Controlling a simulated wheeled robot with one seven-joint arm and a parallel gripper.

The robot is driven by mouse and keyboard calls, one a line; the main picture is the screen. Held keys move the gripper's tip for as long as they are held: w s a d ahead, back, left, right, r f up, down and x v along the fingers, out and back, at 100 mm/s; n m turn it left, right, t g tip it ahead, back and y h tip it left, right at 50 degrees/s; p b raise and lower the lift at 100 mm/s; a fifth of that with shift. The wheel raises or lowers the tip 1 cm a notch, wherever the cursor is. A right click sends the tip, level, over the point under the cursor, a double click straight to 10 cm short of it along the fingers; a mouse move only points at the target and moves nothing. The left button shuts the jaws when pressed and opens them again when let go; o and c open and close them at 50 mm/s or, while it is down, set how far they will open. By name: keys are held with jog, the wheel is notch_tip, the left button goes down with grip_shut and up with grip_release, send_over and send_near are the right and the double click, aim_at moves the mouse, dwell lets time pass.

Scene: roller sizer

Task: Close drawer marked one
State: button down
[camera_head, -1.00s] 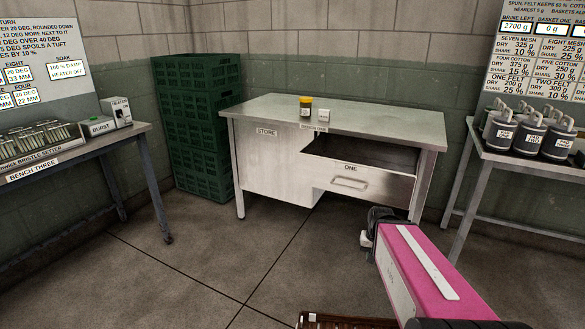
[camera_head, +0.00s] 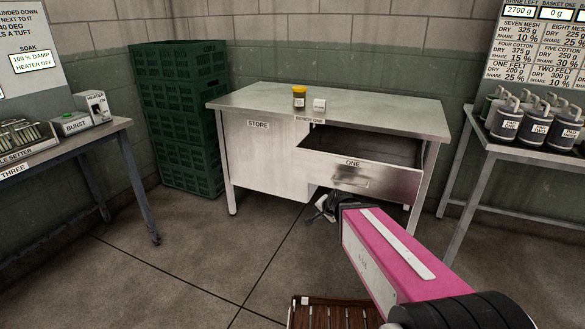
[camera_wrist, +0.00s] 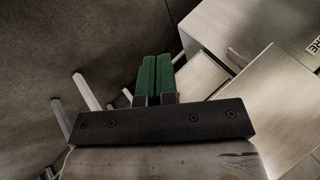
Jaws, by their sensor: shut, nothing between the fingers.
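The drawer marked ONE (camera_head: 385,184) is pulled out at the right of the grey metal bench (camera_head: 265,101), below its top. Its inside shows, and it has a flat handle on the front. My gripper (camera_head: 318,212) is in front of and below the drawer's left part in the head view, dark and small at the end of my pink arm. In the wrist view its two green fingers (camera_wrist: 157,65) are together with nothing between them. Pale metal panels of the bench lie to their right there. I cannot tell any contact with the drawer.
A yellow-lidded jar (camera_head: 299,98) and a small white block (camera_head: 319,105) stand on the bench top. The store cupboard (camera_head: 258,165) is left of the drawer. Green crates (camera_head: 182,120) are stacked behind left.

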jog(key=w+a+r+m+t+y, duration=0.2)
jog(key=w+a+r+m+t, duration=0.3)
jog(key=a, duration=0.4)
jog(key=m+t+h, duration=0.5)
jog(key=m+h, duration=0.7)
jog(key=m, duration=1.6)
send_near(295, 164)
jog(key=x, duration=0.7)
jog(key=shift+w+d+f, duration=0.1)
jog(key=shift+w+d, duration=0.05)
jog(key=shift+w, duration=0.05)
